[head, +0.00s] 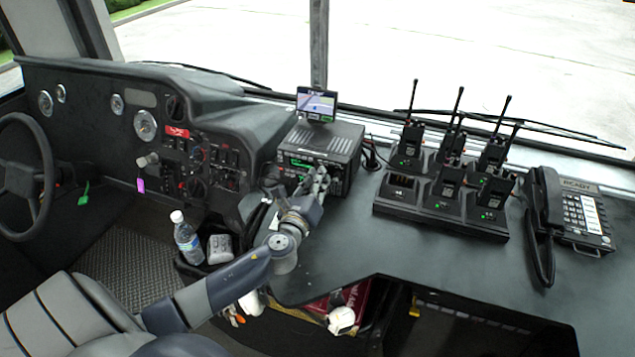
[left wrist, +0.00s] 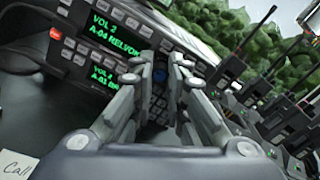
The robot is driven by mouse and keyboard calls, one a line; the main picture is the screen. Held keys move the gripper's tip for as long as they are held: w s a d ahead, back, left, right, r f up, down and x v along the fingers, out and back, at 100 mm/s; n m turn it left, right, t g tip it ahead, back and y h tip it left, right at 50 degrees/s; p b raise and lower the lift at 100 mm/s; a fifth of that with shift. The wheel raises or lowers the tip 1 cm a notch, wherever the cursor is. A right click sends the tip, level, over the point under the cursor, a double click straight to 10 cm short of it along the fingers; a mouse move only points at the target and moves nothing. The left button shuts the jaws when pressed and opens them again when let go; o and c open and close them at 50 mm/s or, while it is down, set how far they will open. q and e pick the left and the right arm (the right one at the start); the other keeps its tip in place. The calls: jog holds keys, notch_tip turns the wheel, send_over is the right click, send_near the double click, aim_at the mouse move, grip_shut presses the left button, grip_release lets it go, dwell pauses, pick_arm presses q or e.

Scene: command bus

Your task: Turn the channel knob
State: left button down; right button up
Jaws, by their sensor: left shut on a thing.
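The radio (head: 325,141) stands on the dashboard with green text lit on its front. In the left wrist view its display (left wrist: 122,30) reads "VOL 2" and a channel line. My left gripper (head: 319,173) is at the right part of the radio's front. Its fingertips (left wrist: 163,62) are close together at the panel, shut on the channel knob. The knob itself is mostly hidden between the fingers. Part of a keypad (left wrist: 158,100) shows between and below them. My right gripper is in neither view.
A small navigation screen (head: 317,103) sits above the radio. To the right are a charger (head: 396,207) with several handheld radios and a desk phone (head: 575,215). A bottle (head: 188,240) stands lower left. The front of the counter is clear. A note (left wrist: 14,166) lies lower left in the left wrist view.

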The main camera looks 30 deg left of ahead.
pick_arm(q)
jog(key=n+b, duration=0.1)
jog(key=n, duration=0.3)
jog(key=shift+n, duration=0.3)
jog(key=n, duration=0.3)
jog(key=shift+a+n, duration=0.1)
jog(key=shift+n, duration=0.2)
jog(key=n, duration=0.4)
jog(key=shift+n, duration=1)
